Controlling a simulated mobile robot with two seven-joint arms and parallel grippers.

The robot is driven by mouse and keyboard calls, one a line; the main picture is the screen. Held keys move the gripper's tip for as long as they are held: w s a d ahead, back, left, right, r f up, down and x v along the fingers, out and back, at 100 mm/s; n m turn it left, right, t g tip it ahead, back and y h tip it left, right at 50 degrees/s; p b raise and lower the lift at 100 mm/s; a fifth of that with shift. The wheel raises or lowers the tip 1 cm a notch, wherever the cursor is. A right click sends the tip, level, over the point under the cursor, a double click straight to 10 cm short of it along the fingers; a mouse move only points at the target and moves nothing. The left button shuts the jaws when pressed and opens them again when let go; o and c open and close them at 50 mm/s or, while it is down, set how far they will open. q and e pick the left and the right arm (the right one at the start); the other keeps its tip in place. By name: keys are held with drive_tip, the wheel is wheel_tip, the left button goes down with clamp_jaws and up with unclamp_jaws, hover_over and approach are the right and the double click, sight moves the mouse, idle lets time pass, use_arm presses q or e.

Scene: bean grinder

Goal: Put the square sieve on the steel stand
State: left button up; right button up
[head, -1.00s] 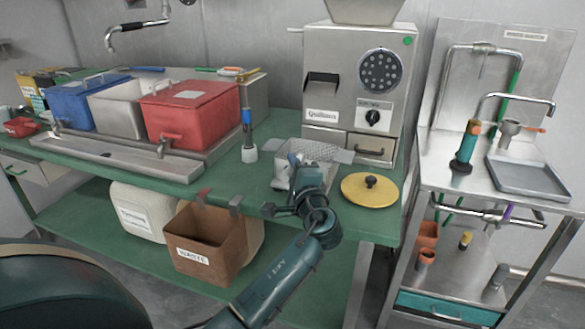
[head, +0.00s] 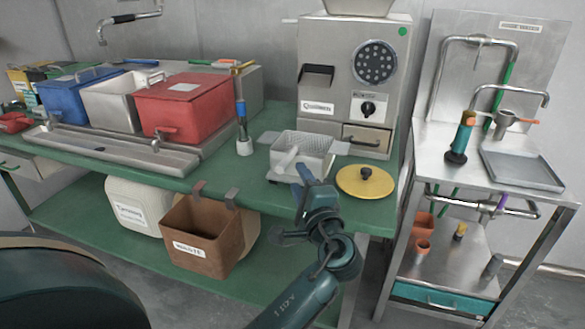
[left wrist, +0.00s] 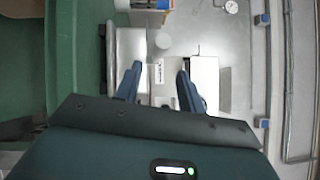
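The square sieve (head: 308,146), a pale mesh basket with flat tabs at its sides, sits on the green table in front of the grinder. A pale rounded piece shows at its front left; I cannot tell whether it belongs to the sieve. The steel stand cannot be told apart for certain; a steel bench (head: 440,148) stands at the right. My right gripper is not in view.
The steel grinder (head: 335,75) stands behind the sieve. A yellow lid (head: 365,181) lies right of it, and a brush-like tool (head: 243,125) stands left. A red bin (head: 187,108) is further left. A brown waste box (head: 203,238) hangs from the table's front edge.

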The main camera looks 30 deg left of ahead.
use_arm(q)
drive_tip(key=s+d+f+h, duration=0.4)
drive_tip(key=s+f+h, duration=0.15)
drive_tip(key=f, duration=0.25)
drive_tip(key=s+d+f+h, duration=0.4)
drive_tip(key=d+f+h, duration=0.15)
drive_tip(key=f, duration=0.35)
drive_tip(key=s+d+n+t+h, duration=0.1)
drive_tip(key=s+d+n+h, duration=0.4)
drive_tip(key=s+n+h, duration=0.3)
drive_tip(key=s+r, duration=0.1)
drive_tip(key=s, duration=0.3)
drive_tip(key=shift+s+d, duration=0.15)
drive_tip(key=shift+s, duration=0.05)
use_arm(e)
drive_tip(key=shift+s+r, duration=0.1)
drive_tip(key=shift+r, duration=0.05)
